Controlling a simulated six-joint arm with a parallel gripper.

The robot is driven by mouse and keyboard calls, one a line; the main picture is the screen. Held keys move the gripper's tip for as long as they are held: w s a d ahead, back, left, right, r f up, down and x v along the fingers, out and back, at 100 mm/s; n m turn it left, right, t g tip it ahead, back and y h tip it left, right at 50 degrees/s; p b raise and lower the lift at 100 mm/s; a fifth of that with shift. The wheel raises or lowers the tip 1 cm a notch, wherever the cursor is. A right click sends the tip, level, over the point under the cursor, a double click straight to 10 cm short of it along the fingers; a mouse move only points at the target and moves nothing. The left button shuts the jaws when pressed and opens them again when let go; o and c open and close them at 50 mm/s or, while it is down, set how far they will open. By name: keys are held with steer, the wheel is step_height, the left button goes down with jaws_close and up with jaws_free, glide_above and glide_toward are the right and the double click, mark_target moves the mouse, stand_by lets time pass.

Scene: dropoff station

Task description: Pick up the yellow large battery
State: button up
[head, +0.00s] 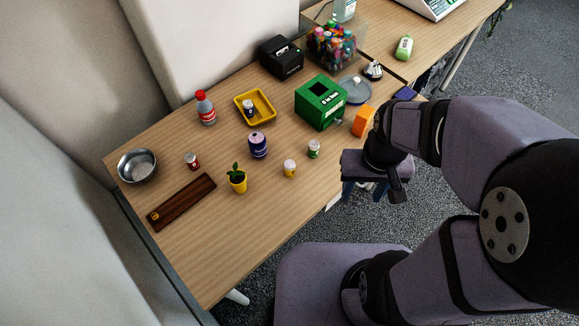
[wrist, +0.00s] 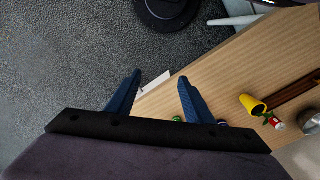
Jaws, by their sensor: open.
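The yellow large battery (head: 289,168), a short yellow and white cylinder, appears to stand upright on the wooden table in the head view. It sits between a yellow plant pot and a green and white battery. I cannot make it out in the wrist view. My gripper (head: 364,190) shows in the head view to the right of the battery and apart from it, beyond the table's front edge. In the wrist view my gripper (wrist: 160,76) has its two blue fingers spread, with nothing between them.
Near the battery are the green battery (head: 314,149), potted plant (head: 238,180) and purple can (head: 257,145). A green box (head: 320,102) and orange block (head: 362,121) stand further back. A red battery (head: 191,160), wooden board (head: 181,202) and metal bowl (head: 137,165) lie left. Front table is clear.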

mark_target(290, 163)
steer(key=s+a+f+n+g+b, duration=0.2)
steer(key=s+a+f, duration=0.15)
steer(key=f, duration=0.25)
steer(key=shift+n+h, duration=0.4)
steer(key=shift+n, duration=0.3)
steer(key=w+a+f, duration=0.1)
steer(key=w+a, duration=0.2)
steer(key=w+a+f+b, duration=0.1)
steer(key=w+a+f, duration=0.1)
steer(key=w+a, duration=0.1)
steer(key=w+a+f, duration=0.2)
steer(key=w+a, duration=0.2)
steer(key=w, duration=0.1)
steer(key=shift+f, duration=0.25)
steer(key=w+a+r+m, duration=0.1)
steer(key=w, duration=0.1)
steer(key=w+a+r+m+t, duration=0.1)
steer(key=w, duration=0.1)
steer(key=w+a+r+m+t, duration=0.1)
steer(key=w, duration=0.2)
steer(key=shift+y, duration=0.4)
steer(key=shift+f+m, duration=0.1)
steer(key=shift+m, duration=1.3)
steer(key=shift+w+f+p, duration=0.2)
steer(key=shift+f+p, duration=0.5)
steer(key=shift+f, duration=2.95)
